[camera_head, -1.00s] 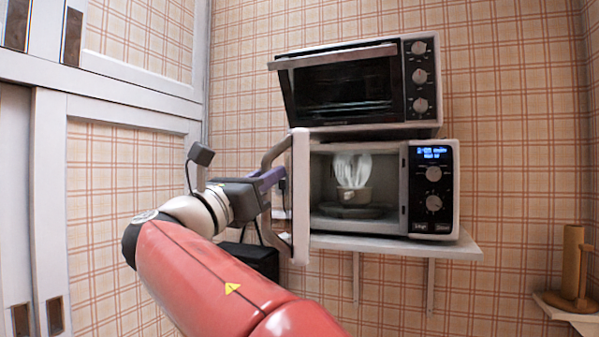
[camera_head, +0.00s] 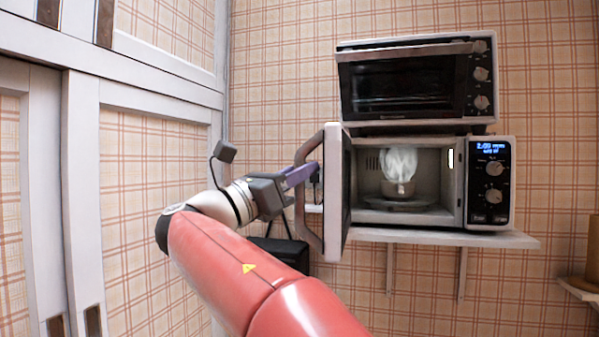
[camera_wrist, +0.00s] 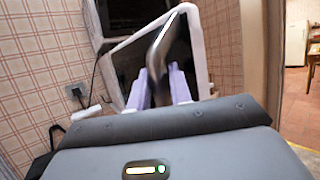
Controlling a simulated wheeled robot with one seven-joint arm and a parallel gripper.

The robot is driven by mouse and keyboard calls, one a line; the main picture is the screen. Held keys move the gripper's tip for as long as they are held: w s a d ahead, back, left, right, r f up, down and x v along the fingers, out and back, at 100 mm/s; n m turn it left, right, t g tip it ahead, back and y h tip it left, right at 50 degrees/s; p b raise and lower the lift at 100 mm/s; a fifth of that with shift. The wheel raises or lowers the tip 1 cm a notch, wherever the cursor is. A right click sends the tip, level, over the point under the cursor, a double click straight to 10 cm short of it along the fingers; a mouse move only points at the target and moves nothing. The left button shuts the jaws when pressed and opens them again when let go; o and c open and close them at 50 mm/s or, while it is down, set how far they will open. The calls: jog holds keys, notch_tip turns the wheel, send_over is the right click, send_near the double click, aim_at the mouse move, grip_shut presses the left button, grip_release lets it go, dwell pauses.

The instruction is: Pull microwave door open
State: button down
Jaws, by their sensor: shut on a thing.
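The microwave (camera_head: 487,185) sits on a wall shelf with its interior showing. Its door (camera_head: 337,190) stands wide open, swung out on the left side. A curved grey handle (camera_head: 303,232) runs down the door's outer face. My gripper (camera_head: 312,172) is at the handle's upper part, its purple fingers shut on it. In the wrist view the handle (camera_wrist: 163,45) passes between the two purple fingers (camera_wrist: 158,88), with the door (camera_wrist: 198,50) behind. Inside the microwave is a small pot (camera_head: 398,188) with something whitish above it.
A toaster oven (camera_head: 402,85) rests on top of the microwave. The shelf (camera_head: 440,237) is below. White cabinet panels (camera_head: 85,200) stand at the left. A dark box (camera_head: 280,253) is below the door. A brown stand (camera_head: 592,250) is at the far right.

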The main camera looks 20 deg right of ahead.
jog(key=shift+d, duration=0.1)
jog(key=c, duration=1.4)
grip_release()
jog(key=shift+c, duration=0.2)
jog(key=v, duration=0.7)
jog(key=shift+a+f+b, duration=0.15)
jog(key=shift+a+b, duration=0.15)
jog(key=shift+a, duration=0.05)
